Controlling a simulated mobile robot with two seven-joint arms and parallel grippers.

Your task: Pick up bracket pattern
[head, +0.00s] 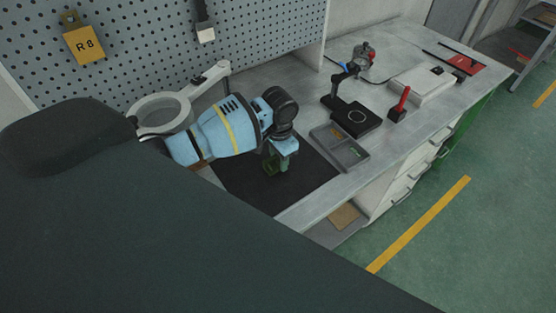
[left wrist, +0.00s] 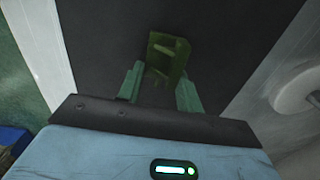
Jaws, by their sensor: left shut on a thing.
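The bracket pattern (head: 281,163) is a small green part over the black mat (head: 320,172) on the workbench. My left gripper (head: 280,156) comes down over the mat and is shut on the bracket. In the left wrist view the bracket (left wrist: 167,58) sits between the tips of the two green fingers (left wrist: 160,84). I cannot tell whether the bracket touches the mat. My right gripper is not in view.
A grey tray (head: 357,158) with small items lies right of the mat. Behind it stand a black dial-gauge stand (head: 352,113) and a red-handled tool (head: 400,103). A ring magnifier (head: 160,112) is behind my left arm. A pegboard (head: 150,45) closes the back.

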